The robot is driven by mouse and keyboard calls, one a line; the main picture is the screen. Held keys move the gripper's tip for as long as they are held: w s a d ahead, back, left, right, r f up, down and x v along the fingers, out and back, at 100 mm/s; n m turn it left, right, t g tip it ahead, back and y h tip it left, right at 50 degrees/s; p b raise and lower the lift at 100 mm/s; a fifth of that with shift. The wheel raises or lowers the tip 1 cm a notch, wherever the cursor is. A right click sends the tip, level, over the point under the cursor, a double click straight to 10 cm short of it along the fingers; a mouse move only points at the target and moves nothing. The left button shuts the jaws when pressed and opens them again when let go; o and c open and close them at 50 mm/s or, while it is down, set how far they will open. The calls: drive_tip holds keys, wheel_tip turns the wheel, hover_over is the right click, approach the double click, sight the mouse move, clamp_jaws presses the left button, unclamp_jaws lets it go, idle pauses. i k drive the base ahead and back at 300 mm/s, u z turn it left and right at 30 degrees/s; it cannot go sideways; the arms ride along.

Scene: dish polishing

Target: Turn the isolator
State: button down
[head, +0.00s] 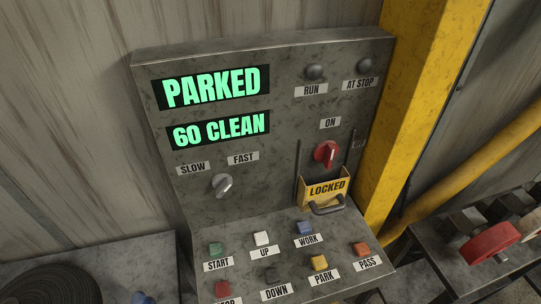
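The isolator (325,153) is a red rotary knob on the right of the grey control panel (225,203), under a white ON label (330,123). Its grip looks tilted, but its exact setting is hard to tell. A yellow LOCKED plate (312,190) sits just below the knob, between two thin dark upright rods. A dark grey handle-like bar (327,208) sticks out at the plate's lower edge. My gripper is not in view.
Green displays read PARKED (211,87) and 60 CLEAN (220,130). A SLOW/FAST knob (222,185) is left of the isolator. Several coloured buttons cover the lower ledge. A yellow post (415,80) stands close on the right; a red round part (490,243) lies beyond.

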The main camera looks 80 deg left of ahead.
sight(325, 153)
drive_tip(key=u, duration=2.5)
drive_tip(key=k, duration=0.25)
drive_tip(key=z, duration=0.4)
drive_tip(key=i, duration=0.25)
drive_tip(key=z, duration=0.05)
